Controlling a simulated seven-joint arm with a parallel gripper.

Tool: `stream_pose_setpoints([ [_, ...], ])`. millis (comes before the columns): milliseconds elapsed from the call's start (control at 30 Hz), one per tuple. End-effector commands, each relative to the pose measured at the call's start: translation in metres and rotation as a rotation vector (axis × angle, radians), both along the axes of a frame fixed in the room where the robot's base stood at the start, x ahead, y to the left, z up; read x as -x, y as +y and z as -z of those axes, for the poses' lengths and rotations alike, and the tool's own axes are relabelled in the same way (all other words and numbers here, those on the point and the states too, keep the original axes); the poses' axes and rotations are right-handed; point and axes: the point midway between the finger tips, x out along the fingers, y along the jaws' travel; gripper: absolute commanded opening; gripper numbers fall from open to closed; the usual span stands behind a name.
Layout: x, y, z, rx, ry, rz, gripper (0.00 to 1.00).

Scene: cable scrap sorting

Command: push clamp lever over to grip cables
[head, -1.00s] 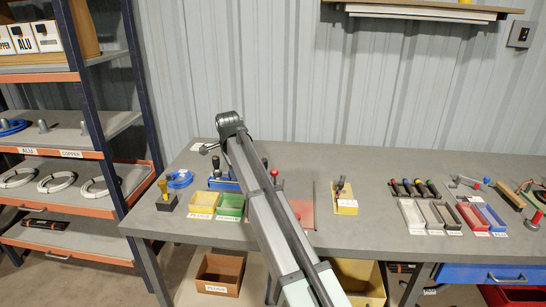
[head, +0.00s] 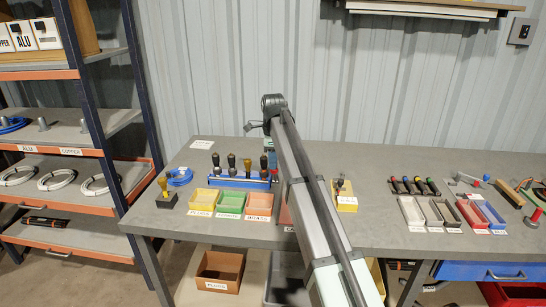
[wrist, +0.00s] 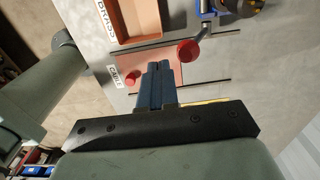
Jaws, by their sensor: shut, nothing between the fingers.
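In the wrist view my gripper (wrist: 158,68) is shut and empty, with its dark blue fingertips together over an orange-red mat (wrist: 150,77). A metal lever (wrist: 203,28) with a red knob (wrist: 188,52) lies just up and right of the fingertips. The knob looks close to the fingers, but I cannot tell if they touch. Part of a blue base (wrist: 205,6) shows at the top edge. No cable can be made out in the clamp. In the head view my arm hides the gripper and the lever.
An orange brass tray (wrist: 145,18) lies above the mat. In the head view, yellow (head: 201,199), green (head: 231,202) and orange (head: 259,204) trays stand before a blue rack (head: 230,181) of black- and brown-handled tools. A yellow holder (head: 347,203) stands right of my arm.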

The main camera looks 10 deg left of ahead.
Motion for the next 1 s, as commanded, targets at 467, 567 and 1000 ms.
stream_pose_setpoints([
  [467,0.0,0.0,0.04,0.0,0.0,-0.001,0.0],
  [567,0.0,0.0,0.048,0.0,0.001,-0.001,0.0],
  [1000,-0.038,0.001,0.036,0.0,-0.002,0.0,0.0],
])
